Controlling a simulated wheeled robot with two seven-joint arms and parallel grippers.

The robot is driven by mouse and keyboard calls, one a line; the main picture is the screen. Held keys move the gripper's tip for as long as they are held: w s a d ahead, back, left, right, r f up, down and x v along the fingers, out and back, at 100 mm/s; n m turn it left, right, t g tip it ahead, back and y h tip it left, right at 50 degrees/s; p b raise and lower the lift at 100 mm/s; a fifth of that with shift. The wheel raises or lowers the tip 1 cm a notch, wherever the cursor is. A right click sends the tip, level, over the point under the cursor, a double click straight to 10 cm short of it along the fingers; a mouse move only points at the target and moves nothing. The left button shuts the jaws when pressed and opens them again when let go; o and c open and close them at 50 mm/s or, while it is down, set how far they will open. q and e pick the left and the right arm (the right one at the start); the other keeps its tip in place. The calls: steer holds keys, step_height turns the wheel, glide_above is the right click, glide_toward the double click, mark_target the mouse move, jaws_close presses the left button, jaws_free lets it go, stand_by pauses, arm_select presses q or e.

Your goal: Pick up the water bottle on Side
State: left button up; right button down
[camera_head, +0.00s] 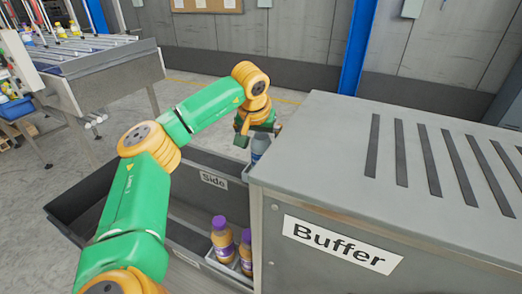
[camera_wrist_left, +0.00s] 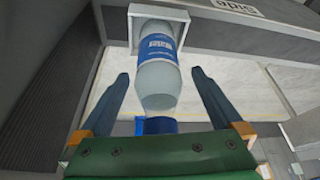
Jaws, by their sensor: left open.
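The water bottle (camera_wrist_left: 157,52) has a clear bluish body, a blue label and a blue cap (camera_wrist_left: 160,125). In the wrist view its base end is in a small white holder (camera_wrist_left: 183,14). In the head view the bottle (camera_head: 260,147) shows partly, just below my left gripper (camera_head: 257,128), beside the Buffer cabinet and near the "Side" label (camera_head: 213,180). In the wrist view my left gripper (camera_wrist_left: 160,73) is open, with one finger on each side of the bottle and visible gaps between. My right gripper is not in view.
The grey Buffer cabinet (camera_head: 330,130) stands close on the right. Brown bottles with purple caps (camera_head: 222,238) stand in the lower bin in front. A dark open bin (camera_head: 75,205) lies under my left arm. A conveyor (camera_head: 105,60) is at the back left.

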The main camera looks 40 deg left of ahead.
arm_select(q)
steer(key=shift+w+f, duration=0.15)
steer(key=shift+w, duration=0.15)
steer(key=shift+s, duration=0.25)
steer(key=c, duration=1)
steer(key=shift+w, duration=0.15)
jaws_close()
steer(key=shift+r, duration=0.2)
steer(key=shift+r, duration=0.3)
steer(key=s+d+r+p, duration=0.3)
steer(key=s+d+r, duration=0.1)
steer(key=s+r, duration=0.8)
steer(key=shift+s+d+p, duration=0.15)
steer(key=shift+s+p, duration=0.2)
steer(key=shift+s, duration=0.35)
